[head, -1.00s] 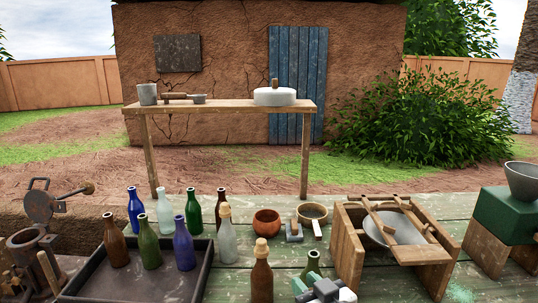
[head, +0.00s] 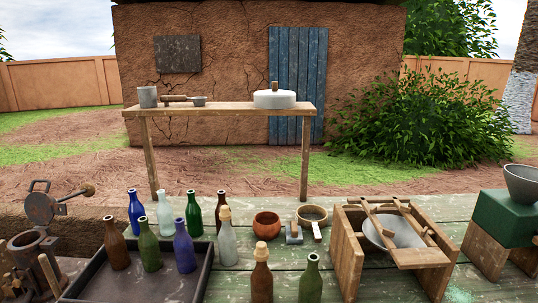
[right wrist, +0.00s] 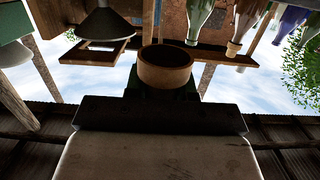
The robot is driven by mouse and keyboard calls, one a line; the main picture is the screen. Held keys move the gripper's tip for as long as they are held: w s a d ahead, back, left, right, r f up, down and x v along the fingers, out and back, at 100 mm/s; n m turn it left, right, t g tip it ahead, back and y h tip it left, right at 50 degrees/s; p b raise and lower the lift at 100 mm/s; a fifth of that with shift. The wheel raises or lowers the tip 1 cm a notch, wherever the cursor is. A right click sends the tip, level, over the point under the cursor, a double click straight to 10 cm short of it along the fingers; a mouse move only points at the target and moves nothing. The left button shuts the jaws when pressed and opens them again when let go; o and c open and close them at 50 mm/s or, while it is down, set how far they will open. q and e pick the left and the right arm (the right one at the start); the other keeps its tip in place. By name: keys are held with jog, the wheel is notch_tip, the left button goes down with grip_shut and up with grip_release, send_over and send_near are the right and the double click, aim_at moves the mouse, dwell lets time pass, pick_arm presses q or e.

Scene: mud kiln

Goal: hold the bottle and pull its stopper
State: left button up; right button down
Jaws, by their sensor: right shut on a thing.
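A green bottle (head: 310,279) stands upright at the front of the table; its mouth shows no stopper. Left of it stands a brown bottle (head: 261,281) with a pale cork stopper (head: 262,252). A clear bottle (head: 227,245) behind them also has a cork stopper (head: 224,215). In the right wrist view, which is upside down, my right gripper (right wrist: 165,88) is shut on a short round brown thing (right wrist: 165,68) that looks like a cork stopper. Neither gripper shows in the head view, and my left gripper is in no frame.
A dark tray (head: 205,272) with several bottles is at left. A clay bowl (head: 267,225) and small pan (head: 312,214) lie behind the green bottle. A wooden stand with a basin (head: 350,262) is to the right, and a green grinder (head: 505,215) beyond it.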

jog(key=s, duration=0.2)
jog(key=s+f, duration=0.1)
jog(key=s, duration=0.1)
jog(key=shift+s, duration=0.1)
dwell(3.1)
